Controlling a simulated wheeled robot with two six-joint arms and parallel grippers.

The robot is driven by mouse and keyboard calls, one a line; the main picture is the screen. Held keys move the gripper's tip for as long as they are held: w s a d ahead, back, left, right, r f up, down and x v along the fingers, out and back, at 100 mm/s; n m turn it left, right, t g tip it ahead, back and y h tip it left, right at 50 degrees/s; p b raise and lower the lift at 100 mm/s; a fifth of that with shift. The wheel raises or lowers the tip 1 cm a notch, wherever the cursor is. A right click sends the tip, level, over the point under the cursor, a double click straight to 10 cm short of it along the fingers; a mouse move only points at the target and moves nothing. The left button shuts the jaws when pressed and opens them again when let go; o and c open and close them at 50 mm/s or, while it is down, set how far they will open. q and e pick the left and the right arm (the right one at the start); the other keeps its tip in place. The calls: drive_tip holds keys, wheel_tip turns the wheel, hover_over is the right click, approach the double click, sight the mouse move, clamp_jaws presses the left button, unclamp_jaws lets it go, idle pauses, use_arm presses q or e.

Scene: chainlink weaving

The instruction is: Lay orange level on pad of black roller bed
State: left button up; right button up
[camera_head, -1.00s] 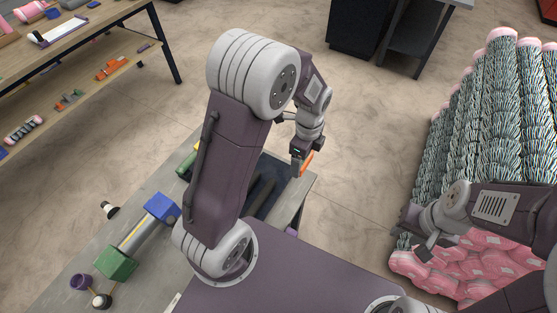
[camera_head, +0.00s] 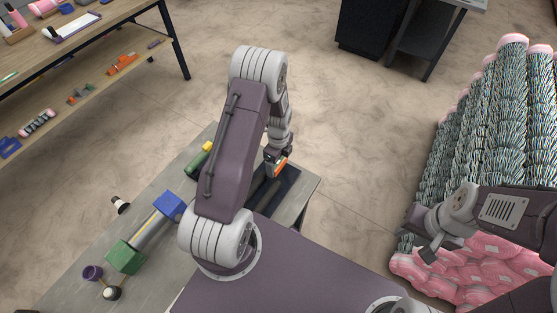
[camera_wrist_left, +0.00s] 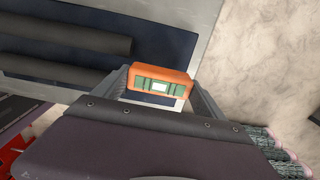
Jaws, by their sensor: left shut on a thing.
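The orange level (camera_head: 281,165), with green parts and a pale window, is in my left gripper (camera_head: 275,162). In the left wrist view the level (camera_wrist_left: 160,74) sits between the two fingers of my left gripper (camera_wrist_left: 159,91), which are shut on it. The black roller bed (camera_head: 290,180) lies on the grey table below; my left arm hides part of it. In the left wrist view its dark pad (camera_wrist_left: 172,45) and black rollers (camera_wrist_left: 75,36) show beyond the level. The level appears above the bed; the gap is unclear. My right gripper (camera_head: 430,252) is far right, away from the table.
A wooden shelf (camera_head: 110,45) is at the upper left. Pink and striped stacks (camera_head: 510,130) fill the right.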

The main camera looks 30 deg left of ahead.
use_arm(q)
drive_tip(key=shift+s+f, duration=0.15)
drive_tip(key=shift+f, duration=0.05)
drive_tip(key=o, duration=1.3)
drive_tip(key=shift+c, duration=0.2)
drive_tip(key=shift+o, duration=0.9)
drive_tip(key=shift+r, duration=0.7)
wheel_tip(320, 180, up, 11)
drive_tip(key=b, duration=0.2)
drive_tip(key=s+d+r+n, duration=0.1)
drive_tip(key=s+d+n, duration=0.2)
drive_tip(key=s+n, duration=0.3)
drive_tip(key=s+d+r+n+t, duration=0.1)
drive_tip(key=s+d+n, duration=0.3)
drive_tip(key=n, duration=0.9)
drive_tip(key=shift+s+d+r, duration=0.25)
drive_tip(key=shift+s+r, duration=0.2)
drive_tip(key=shift+s, duration=0.8)
